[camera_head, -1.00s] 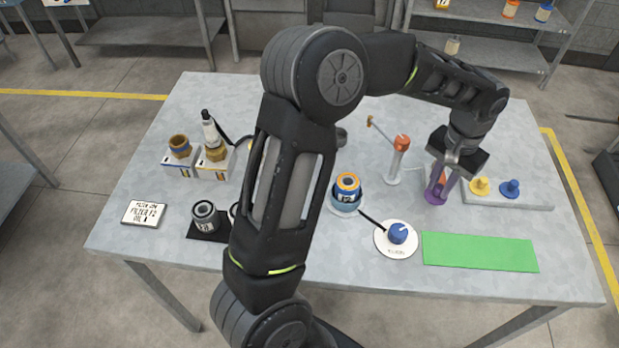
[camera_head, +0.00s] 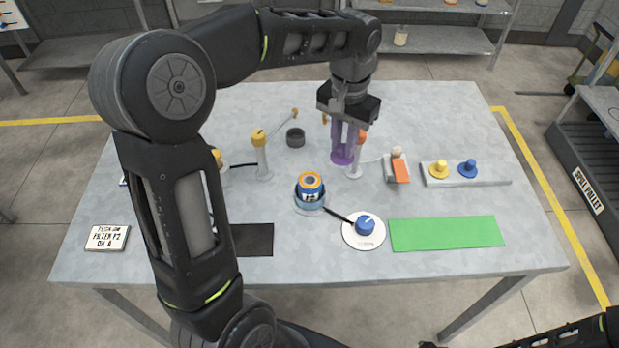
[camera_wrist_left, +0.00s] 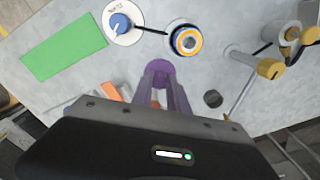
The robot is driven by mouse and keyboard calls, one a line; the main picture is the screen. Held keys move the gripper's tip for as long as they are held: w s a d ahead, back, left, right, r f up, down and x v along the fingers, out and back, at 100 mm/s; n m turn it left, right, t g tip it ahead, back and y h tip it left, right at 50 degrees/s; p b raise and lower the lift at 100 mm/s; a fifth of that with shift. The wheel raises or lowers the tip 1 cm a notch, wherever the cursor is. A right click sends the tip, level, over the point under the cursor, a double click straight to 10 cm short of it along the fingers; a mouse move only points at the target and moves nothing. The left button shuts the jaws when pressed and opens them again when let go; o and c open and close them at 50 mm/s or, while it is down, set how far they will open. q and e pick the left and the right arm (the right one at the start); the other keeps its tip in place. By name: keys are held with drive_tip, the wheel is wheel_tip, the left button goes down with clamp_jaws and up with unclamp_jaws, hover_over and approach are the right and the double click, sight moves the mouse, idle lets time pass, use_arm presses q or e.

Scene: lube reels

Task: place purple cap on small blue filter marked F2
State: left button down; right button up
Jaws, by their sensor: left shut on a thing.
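My left gripper (camera_head: 343,148) is shut on the purple cap (camera_head: 342,158), which hangs at its fingertips. The cap also shows between the fingers in the left wrist view (camera_wrist_left: 160,67). The small blue filter (camera_head: 311,188) stands upright in a round holder, with an orange ring around its dark top opening. Its label looks like F2 but is small. The filter shows in the left wrist view (camera_wrist_left: 186,40), just beyond and right of the cap. The cap is apart from the filter, behind and right of it in the head view. My right gripper is not in view.
A grey rack (camera_head: 490,181) holds a yellow cap (camera_head: 438,169) and a blue cap (camera_head: 468,168). A yellow-headed post (camera_head: 260,150) and dark ring (camera_head: 295,137) stand behind the filter. A blue knob (camera_head: 365,224) and green mat (camera_head: 447,233) are in front. A sign (camera_head: 107,238) lies left.

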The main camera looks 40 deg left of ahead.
use_arm(q)
wheel_tip(320, 180, up, 5)
hover_over(310, 180)
drive_tip(key=shift+a+f, duration=0.1)
drive_tip(key=shift+f, duration=3.05)
drive_tip(key=shift+f+p, duration=0.45)
drive_tip(key=shift+f, duration=1.4)
